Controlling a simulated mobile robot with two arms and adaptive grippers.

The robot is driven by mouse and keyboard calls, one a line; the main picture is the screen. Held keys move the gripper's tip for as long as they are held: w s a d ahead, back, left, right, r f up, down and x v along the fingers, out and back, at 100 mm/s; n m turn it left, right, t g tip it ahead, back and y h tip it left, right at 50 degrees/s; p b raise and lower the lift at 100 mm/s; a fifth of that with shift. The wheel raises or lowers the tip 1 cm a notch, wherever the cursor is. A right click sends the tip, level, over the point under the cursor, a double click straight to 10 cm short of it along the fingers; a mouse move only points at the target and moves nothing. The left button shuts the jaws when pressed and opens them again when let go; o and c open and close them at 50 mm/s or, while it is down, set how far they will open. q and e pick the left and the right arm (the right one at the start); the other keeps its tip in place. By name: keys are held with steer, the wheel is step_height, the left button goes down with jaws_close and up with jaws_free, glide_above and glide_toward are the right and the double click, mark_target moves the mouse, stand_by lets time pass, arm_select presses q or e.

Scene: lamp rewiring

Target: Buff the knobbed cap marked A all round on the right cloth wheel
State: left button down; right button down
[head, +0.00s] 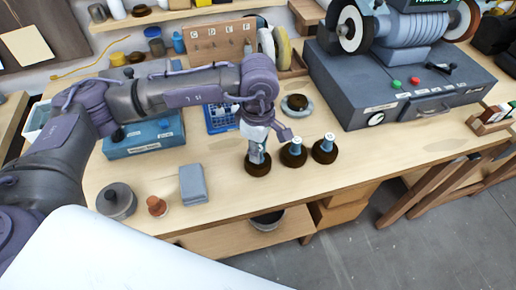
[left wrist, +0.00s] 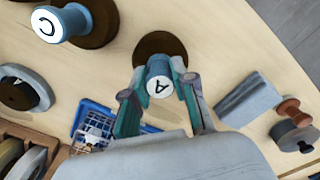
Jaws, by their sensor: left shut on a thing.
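The cap marked A (left wrist: 159,87) is blue with a white lettered top and stands on a round brown base (left wrist: 160,45). My left gripper (left wrist: 160,95) has its fingers on both sides of it. In the head view my left gripper (head: 257,152) points down at the brown base (head: 258,169), and the cap is mostly hidden there. The buffing machine (head: 405,32) is at the back right, on a grey cabinet. My right gripper is not in view.
Two more blue caps (head: 295,147) (head: 326,143) on brown bases stand just right of my gripper. A round dish (head: 297,105) lies behind them.

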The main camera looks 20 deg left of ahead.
arm_select(q)
steer(key=shift+r+p, duration=1.05)
steer(key=shift+r, duration=1.65)
